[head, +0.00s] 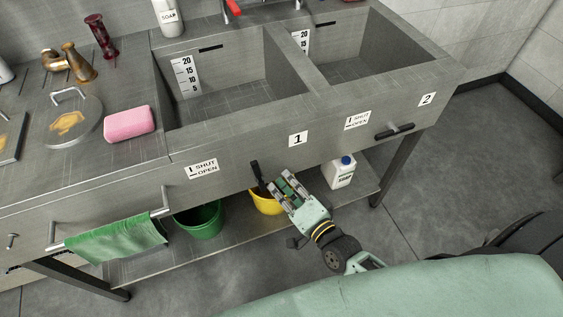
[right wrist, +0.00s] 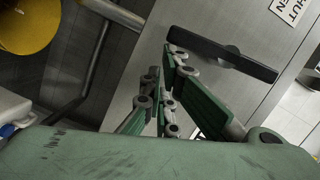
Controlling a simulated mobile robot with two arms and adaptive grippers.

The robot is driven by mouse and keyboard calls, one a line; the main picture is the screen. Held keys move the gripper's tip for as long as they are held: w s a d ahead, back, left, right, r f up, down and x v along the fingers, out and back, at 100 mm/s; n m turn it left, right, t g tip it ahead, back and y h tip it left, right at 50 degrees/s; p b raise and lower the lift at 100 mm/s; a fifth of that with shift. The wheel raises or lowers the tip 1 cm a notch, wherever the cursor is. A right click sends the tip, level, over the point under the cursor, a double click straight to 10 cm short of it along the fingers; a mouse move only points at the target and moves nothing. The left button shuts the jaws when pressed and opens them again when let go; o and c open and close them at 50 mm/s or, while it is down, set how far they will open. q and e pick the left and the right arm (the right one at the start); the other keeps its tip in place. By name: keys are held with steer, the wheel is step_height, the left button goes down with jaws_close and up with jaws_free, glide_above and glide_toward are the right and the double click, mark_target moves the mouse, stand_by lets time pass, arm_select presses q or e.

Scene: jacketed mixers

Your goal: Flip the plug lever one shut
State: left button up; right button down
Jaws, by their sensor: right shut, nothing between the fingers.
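Plug lever one (head: 256,173) is a black bar on the sink front, left of the label 1 (head: 298,139). It stands about upright, square to the front's edge, like the bar printed beside SHUT on its label (head: 203,168). In the right wrist view the lever (right wrist: 222,53) lies across, just beyond the fingers. My right gripper (head: 280,183) is shut and empty, right beside the lever's lower end; I cannot tell whether it touches. It also shows in the right wrist view (right wrist: 165,75). My left gripper is not in view.
Lever two (head: 394,131) lies along the front at the right. A green towel (head: 118,240) hangs on a rail at the left. A green bucket (head: 199,219), a yellow bucket (head: 266,205) and a white bottle (head: 340,174) stand below the sink. Both basins look empty.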

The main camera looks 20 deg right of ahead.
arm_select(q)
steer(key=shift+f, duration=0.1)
arm_select(e)
steer(key=shift+a+f, duration=0.2)
steer(key=shift+a, duration=0.05)
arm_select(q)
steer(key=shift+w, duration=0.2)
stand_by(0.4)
